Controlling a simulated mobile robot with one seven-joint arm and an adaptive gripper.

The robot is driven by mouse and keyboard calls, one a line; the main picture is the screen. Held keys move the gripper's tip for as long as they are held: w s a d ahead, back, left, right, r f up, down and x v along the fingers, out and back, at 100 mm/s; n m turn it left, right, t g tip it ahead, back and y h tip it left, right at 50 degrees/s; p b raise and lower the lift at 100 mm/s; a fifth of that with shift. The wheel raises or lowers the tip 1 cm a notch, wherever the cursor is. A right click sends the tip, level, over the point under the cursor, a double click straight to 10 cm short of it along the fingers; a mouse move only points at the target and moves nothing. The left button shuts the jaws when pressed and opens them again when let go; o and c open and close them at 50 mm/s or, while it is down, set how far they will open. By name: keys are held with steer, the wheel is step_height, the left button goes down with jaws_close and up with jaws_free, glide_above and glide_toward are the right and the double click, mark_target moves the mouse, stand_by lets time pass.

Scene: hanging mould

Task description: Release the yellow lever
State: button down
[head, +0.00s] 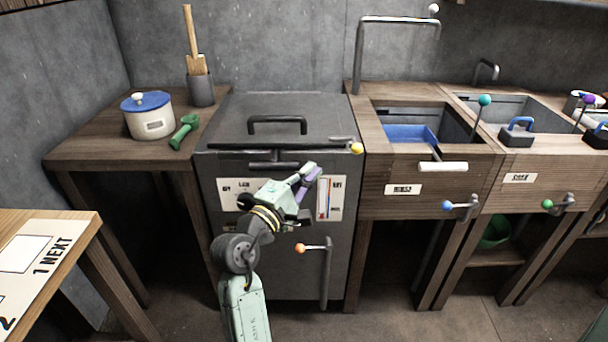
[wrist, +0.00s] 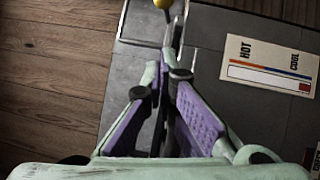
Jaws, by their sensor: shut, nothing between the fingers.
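The yellow lever (head: 356,148) is a grey bar with a yellow ball at its end, at the top right front edge of the dark grey cabinet (head: 340,255). In the wrist view the yellow ball (wrist: 163,4) is at the top edge, partly cut off, beyond my fingertips. My gripper (head: 311,172), with purple finger pads, is in front of the cabinet, below and left of the ball. In the wrist view my gripper (wrist: 173,72) is shut and empty, its tips close together. I cannot tell whether the tips touch the lever's bar.
The cabinet has a lid with a black handle (head: 277,124), a hot-cool gauge (wrist: 270,65) and an orange-knobbed lever (head: 301,248) lower down. A wooden table (head: 75,147) with a white pot (head: 149,117) stands left. A wooden sink counter (head: 378,173) adjoins on the right.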

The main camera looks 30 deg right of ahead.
steer(key=d+r+p, duration=0.1)
steer(key=d+p, duration=0.1)
steer(key=d, duration=0.6)
steer(key=shift+w+d+r, duration=0.25)
steer(key=shift+w, duration=0.2)
steer(key=shift+s+d+p, duration=0.4)
steer(key=shift+s+p, duration=0.25)
steer(key=shift+p, duration=0.2)
